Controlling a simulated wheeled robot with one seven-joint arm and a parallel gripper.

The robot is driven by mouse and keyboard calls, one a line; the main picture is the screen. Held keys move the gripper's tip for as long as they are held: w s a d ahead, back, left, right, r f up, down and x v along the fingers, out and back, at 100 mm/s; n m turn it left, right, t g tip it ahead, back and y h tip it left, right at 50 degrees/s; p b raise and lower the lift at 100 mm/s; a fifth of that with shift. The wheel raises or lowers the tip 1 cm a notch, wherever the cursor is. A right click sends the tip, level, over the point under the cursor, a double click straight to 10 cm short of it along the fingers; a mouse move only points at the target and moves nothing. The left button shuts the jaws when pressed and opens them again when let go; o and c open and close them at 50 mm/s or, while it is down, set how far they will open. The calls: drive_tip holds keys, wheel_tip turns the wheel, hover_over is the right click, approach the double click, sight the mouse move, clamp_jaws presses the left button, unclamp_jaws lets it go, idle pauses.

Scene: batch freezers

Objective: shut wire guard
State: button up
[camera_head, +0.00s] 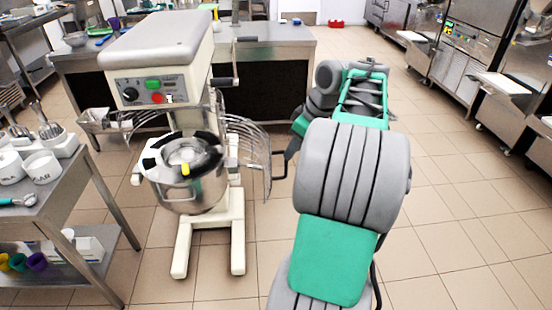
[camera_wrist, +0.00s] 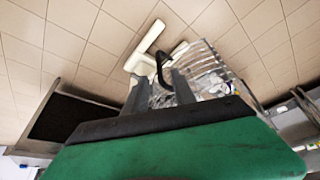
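The wire guard (camera_head: 250,148) belongs to the cream mixer (camera_head: 155,65) and stands swung out to the right of its bowl (camera_head: 190,185). Its curved wires also show in the wrist view (camera_wrist: 212,65). A black handle (camera_wrist: 160,68) sits at the guard's edge. My gripper (camera_wrist: 163,84) has its two grey fingers apart, with the black handle between or just beyond their tips; I cannot tell if they touch it. In the head view, my gripper is mostly hidden behind my arm, close to the guard's right edge.
A steel table (camera_head: 125,232) with white containers stands left of the mixer. A steel counter (camera_head: 262,42) stands behind it. The mixer's foot (camera_head: 238,232) extends forward on the floor. Tiled floor (camera_head: 455,200) is clear on the right, before steel machines (camera_head: 455,72).

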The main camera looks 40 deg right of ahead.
sight(285, 174)
drive_tip(key=b+x, duration=0.1)
drive_tip(key=x, duration=0.6)
drive_tip(key=shift+f, duration=0.2)
clamp_jaws()
idle(1.1)
